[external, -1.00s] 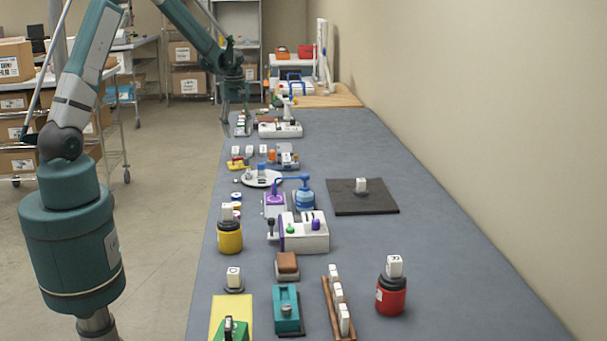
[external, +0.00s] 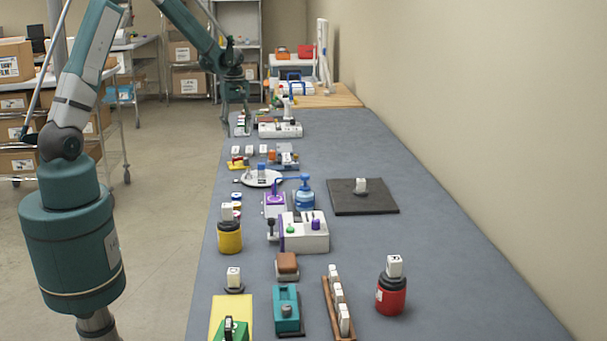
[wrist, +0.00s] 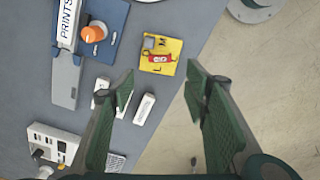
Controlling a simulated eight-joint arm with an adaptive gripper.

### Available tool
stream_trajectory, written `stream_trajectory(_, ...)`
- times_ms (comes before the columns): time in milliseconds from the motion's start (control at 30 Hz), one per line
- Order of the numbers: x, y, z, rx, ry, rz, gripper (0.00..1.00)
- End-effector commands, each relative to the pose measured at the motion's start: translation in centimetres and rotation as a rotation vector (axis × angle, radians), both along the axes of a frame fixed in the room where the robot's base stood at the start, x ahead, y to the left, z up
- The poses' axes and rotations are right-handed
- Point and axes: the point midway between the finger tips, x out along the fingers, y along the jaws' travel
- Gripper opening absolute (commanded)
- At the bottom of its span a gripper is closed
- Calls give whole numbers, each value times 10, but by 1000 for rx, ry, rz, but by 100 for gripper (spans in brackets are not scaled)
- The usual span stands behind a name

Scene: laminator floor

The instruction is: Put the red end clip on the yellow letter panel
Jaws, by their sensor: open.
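The yellow letter panel (wrist: 174,46) lies on the grey-blue table near its edge, at the top centre of the wrist view. It shows the letters M and L. A red piece (wrist: 161,59) that looks like the end clip is on the panel between the letters; whether it is fixed there or only resting I cannot tell. A small grey block (wrist: 149,42) is beside the M. The panel also shows small in the external view (external: 236,165). My gripper (wrist: 160,88) is open, with nothing between its fingers. In the external view my gripper (external: 237,125) is at the table's far left edge.
White blocks, one of them in clear view (wrist: 144,108), lie near my left finger. A blue holder (wrist: 103,47) with an orange knob (wrist: 93,33) is left of the panel. A white device (wrist: 52,145) is at lower left. Bare floor (wrist: 250,75) is at right.

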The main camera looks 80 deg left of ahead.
Motion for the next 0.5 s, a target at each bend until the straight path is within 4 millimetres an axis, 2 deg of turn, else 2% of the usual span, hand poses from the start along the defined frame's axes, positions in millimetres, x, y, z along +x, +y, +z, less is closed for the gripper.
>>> stream_trajectory(167, 3, -6, 5, 4, -4, -16, 46)
stream_trajectory(267, 9, -16, 13, 10, -9, -44, 46)
stream_trajectory(500, 30, -62, 48, 42, -33, -173, 46)
